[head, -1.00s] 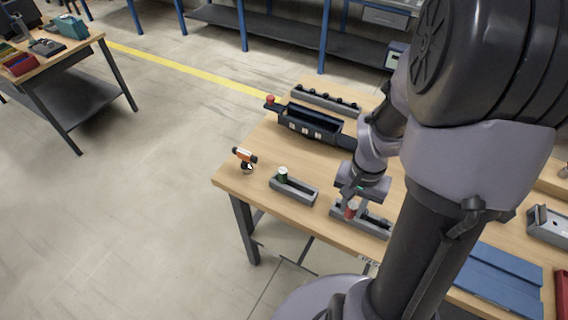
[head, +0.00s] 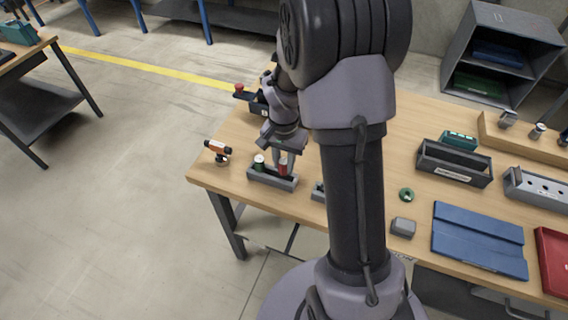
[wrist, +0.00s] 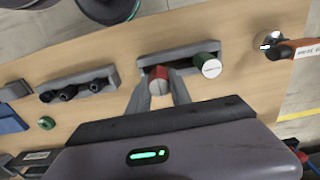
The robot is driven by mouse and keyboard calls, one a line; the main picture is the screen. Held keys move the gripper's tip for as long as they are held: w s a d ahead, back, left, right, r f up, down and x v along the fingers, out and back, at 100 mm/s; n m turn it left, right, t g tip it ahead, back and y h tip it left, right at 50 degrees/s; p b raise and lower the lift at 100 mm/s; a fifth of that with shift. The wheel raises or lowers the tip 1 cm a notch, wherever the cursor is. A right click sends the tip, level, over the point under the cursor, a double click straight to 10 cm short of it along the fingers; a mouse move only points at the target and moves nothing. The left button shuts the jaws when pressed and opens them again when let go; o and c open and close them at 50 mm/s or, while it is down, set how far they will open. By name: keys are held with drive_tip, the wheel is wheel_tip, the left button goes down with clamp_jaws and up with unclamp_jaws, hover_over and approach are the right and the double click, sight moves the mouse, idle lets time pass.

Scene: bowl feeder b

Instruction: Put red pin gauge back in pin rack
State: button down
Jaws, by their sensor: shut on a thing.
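The red pin gauge (head: 283,164) is between the fingers of my gripper (wrist: 160,96), upright at the right end of the grey pin rack (head: 270,179) in the head view. In the wrist view the red pin gauge (wrist: 160,74) shows from above, at the left end of the pin rack (wrist: 178,53). A green pin gauge with a white top (head: 259,162) stands at the rack's other end; it also shows in the wrist view (wrist: 207,64). My gripper is shut on the red one. I cannot tell whether its lower end is seated in the rack.
A second grey rack (wrist: 80,84) with several black pieces lies beside the pin rack. A green ring (head: 406,195), grey block (head: 403,227) and blue mat (head: 478,240) lie to the right.

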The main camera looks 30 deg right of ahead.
drive_tip(key=shift+r, duration=0.15)
drive_tip(key=shift+f+b, duration=0.55)
drive_tip(key=shift+f, duration=0.1)
drive_tip(key=c, duration=1.2)
unclamp_jaws()
drive_tip(key=shift+o, duration=0.2)
